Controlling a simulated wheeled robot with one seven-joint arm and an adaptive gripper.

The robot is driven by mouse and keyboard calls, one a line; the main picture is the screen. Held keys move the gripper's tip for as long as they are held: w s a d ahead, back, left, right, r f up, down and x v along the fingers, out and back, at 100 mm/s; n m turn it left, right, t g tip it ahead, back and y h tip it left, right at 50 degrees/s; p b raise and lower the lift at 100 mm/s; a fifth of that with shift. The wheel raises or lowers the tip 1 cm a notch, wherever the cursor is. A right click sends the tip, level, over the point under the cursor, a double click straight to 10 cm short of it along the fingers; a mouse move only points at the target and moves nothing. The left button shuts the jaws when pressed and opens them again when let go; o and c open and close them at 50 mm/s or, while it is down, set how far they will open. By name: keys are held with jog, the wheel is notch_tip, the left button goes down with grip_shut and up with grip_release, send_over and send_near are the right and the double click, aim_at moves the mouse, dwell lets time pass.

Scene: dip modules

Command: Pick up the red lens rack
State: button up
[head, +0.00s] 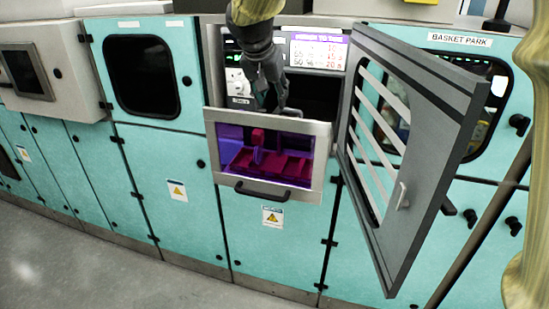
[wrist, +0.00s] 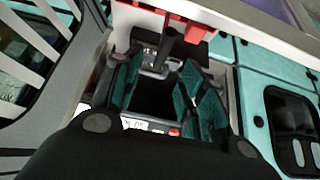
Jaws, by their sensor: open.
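The red lens rack (head: 272,168) sits inside a drawer-like bay and shows magenta through the bay's purple-tinted front window. An upright part of it stands at its left. My gripper (head: 271,101) hangs above the bay, pointing down, over the upper edge of the window panel. Red parts of the rack (wrist: 192,30) show beyond the fingertips at the top. I cannot tell whether the fingers touch it.
The window panel (head: 321,128) has a pale frame and a dark handle bar (head: 263,192). A grey slatted door (head: 420,150) stands open just right of my gripper. A lit display (head: 318,50) is behind my arm. Teal cabinets (head: 160,165) line both sides. The floor (head: 60,265) at front left is clear.

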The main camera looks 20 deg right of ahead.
aim_at(275, 113)
jog(key=shift+w+d+f, duration=0.1)
jog(key=shift+f, duration=0.25)
jog(key=shift+w+d+f+p, duration=0.1)
jog(key=shift+w+f+p, duration=0.3)
jog(key=shift+w+f, duration=0.65)
jog(key=shift+s+d+f+p, duration=0.3)
jog(key=shift+f+p, duration=0.05)
jog(key=shift+p, duration=0.2)
jog(key=p+x, duration=0.1)
jog(key=x, duration=0.2)
jog(key=shift+w+a+f+p, duration=0.15)
jog(key=shift+p, duration=0.15)
jog(key=shift+w+d+f, duration=0.15)
jog(key=shift+d+f, duration=0.1)
jog(key=shift+f, duration=0.35)
jog(key=shift+c, duration=0.2)
grip_shut()
